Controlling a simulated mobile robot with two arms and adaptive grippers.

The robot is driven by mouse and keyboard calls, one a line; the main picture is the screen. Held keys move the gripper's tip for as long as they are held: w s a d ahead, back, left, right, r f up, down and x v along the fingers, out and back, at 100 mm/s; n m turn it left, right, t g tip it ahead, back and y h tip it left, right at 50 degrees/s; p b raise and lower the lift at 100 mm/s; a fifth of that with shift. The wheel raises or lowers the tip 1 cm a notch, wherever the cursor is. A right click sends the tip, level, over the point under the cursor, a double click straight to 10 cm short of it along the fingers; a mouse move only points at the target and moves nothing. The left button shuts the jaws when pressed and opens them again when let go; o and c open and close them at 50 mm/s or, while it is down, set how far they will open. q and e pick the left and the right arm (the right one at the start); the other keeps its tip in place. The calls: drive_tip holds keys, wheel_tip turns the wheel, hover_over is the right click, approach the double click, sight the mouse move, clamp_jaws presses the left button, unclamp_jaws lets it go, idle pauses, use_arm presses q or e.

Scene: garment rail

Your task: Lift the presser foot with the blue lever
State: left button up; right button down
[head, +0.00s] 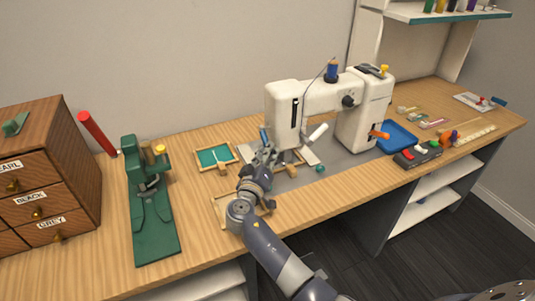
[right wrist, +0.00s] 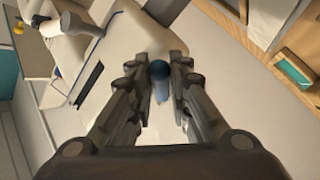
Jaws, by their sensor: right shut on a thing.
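The white sewing machine (head: 283,112) stands on a grey mat towards the right of the bench. The blue lever (head: 264,136) shows at the left side of its head. My right gripper (head: 266,150) reaches up to the lever from the front. In the right wrist view the ball-tipped blue lever (right wrist: 159,72) lies between the two fingers of my right gripper (right wrist: 161,65), which is shut on it. The presser foot is hidden behind my gripper in the head view. My left gripper is out of view.
A wooden drawer cabinet (head: 45,160) and a green press (head: 155,220) stand on the left. A teal-lined tray (head: 215,157) lies left of the machine. A blue tray (head: 398,136) and small sewing items lie on the right.

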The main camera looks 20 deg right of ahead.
drive_tip(key=shift+s+r+n+g+y+p, duration=0.3)
drive_tip(key=shift+r+n+g+p, duration=0.35)
drive_tip(key=shift+p, duration=1.6)
drive_tip(key=shift+s+r+n+g+y+p, duration=0.1)
drive_tip(key=shift+r+n+g+y+p, duration=0.6)
drive_tip(key=shift+p, duration=1.5)
drive_tip(key=shift+s+r+n+g+y+p, duration=0.2)
drive_tip(key=shift+r+g+p, duration=0.55)
drive_tip(key=shift+p, duration=1.5)
drive_tip(key=shift+r+n+g+p, duration=0.3)
drive_tip(key=shift+n+g+p, duration=0.1)
drive_tip(key=shift+p, duration=0.7)
drive_tip(key=c, duration=1.5)
unclamp_jaws()
drive_tip(key=shift+c, duration=0.2)
